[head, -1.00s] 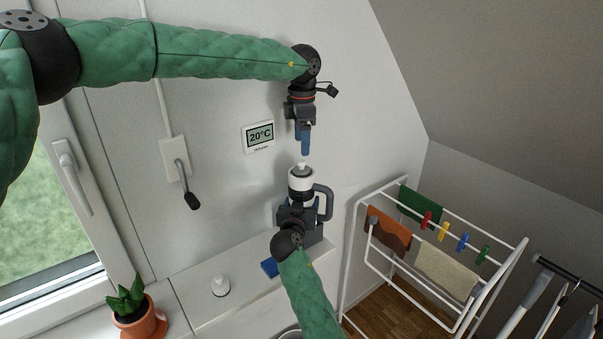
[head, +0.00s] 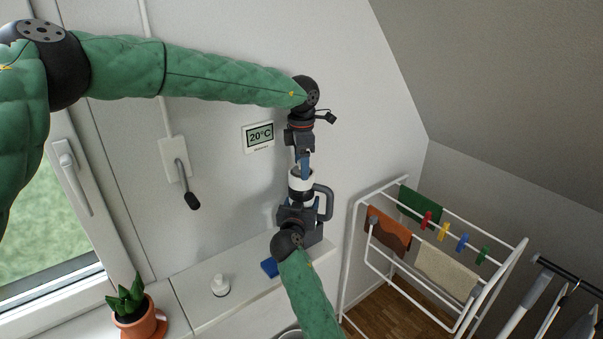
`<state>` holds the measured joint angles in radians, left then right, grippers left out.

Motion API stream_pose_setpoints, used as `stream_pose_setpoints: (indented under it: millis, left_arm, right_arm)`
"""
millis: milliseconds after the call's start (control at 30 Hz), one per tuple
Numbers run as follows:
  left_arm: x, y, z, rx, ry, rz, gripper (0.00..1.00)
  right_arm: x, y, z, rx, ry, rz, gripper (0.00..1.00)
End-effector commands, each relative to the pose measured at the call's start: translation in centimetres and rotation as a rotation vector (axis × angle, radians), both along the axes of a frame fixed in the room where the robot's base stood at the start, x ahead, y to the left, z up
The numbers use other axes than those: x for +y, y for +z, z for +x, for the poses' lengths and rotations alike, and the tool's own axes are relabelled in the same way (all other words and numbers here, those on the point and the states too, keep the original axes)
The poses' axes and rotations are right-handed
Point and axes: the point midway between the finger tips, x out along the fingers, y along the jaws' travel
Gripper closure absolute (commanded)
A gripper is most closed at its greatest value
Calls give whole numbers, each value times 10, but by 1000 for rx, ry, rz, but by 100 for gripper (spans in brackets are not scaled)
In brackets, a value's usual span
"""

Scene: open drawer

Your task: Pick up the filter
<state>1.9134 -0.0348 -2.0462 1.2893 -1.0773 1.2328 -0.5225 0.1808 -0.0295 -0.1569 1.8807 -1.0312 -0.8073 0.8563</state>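A white cylindrical part with a grey top (head: 300,186), which looks like the filter, stands upright near the wall. A dark grey body with a loop handle (head: 325,203) is beside and below it. My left gripper (head: 304,174) points down from above. Its blue fingertips are at the white part's top and cover the small white knob there. I cannot tell whether they are closed on it. My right gripper (head: 298,203) comes from below and is directly in front of the lower part of this assembly. Its fingers are mostly hidden, so its grip is unclear.
A potted plant (head: 138,315) stands at lower left. A wall thermostat (head: 259,137) and a grey-handled lever (head: 188,185) are left. A drying rack (head: 352,255) stands right.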

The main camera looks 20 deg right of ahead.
Motion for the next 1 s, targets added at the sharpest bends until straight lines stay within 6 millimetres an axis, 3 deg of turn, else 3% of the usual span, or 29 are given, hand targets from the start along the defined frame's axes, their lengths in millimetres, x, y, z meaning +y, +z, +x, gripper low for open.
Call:
stream_pose_setpoints:
  millis: [33, 200, 233, 633, 1000]
  left_arm:
    - [0, 0, 0, 0, 0, 0, 43]
    - [0, 0, 0, 0, 0, 0, 76]
    - [0, 0, 0, 0, 0, 0, 79]
    - [0, 6, 1, -1, 0, 0, 79]
    - [0, 66, 1, -2, 1, 0, 79]
  right_arm:
    - [0, -1, 0, 1, 0, 0, 92]
    - [0, -1, 0, 1, 0, 0, 92]
    - [0, -1, 0, 1, 0, 0, 92]
    - [0, 0, 0, 1, 0, 0, 92]
    - [0, -1, 0, 1, 0, 0, 92]
